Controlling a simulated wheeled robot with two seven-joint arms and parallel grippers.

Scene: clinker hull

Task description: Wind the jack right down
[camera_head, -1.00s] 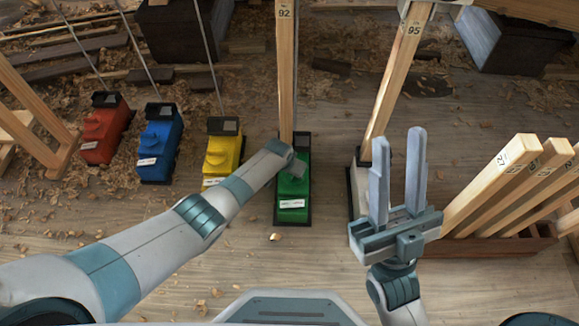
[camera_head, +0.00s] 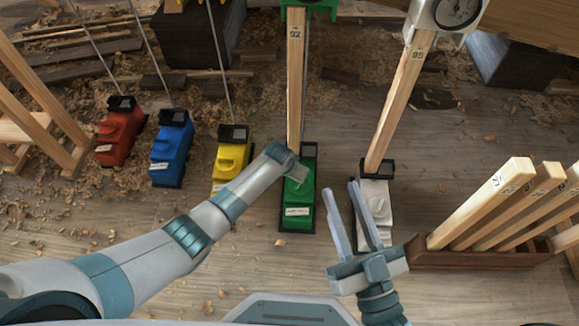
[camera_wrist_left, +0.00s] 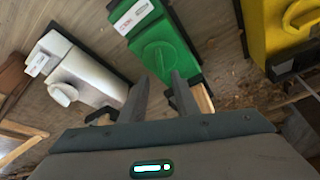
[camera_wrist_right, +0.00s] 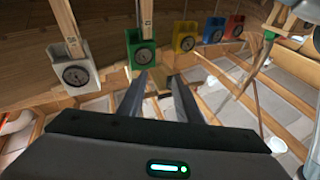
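Several jacks stand on the floor in a row. The green jack (camera_head: 299,215) is under the post marked 92 (camera_head: 295,75), and the white jack (camera_head: 376,195) is under the post marked 95 (camera_head: 402,90). My left gripper (camera_head: 298,174) is over the green jack's upper end. In the left wrist view its fingers are apart, with nothing seen held, beside the green jack's round knob (camera_wrist_left: 160,60); contact cannot be told. My right gripper (camera_head: 350,218) is open and empty, in front of the white jack; its fingers also show apart in the right wrist view (camera_wrist_right: 160,90).
Yellow (camera_head: 231,160), blue (camera_head: 171,150) and red (camera_head: 120,133) jacks stand to the left. A wooden rack (camera_head: 480,252) of numbered posts is at right. Dial gauges in coloured housings, such as the green one (camera_wrist_right: 140,48), are overhead. Shavings litter the floor.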

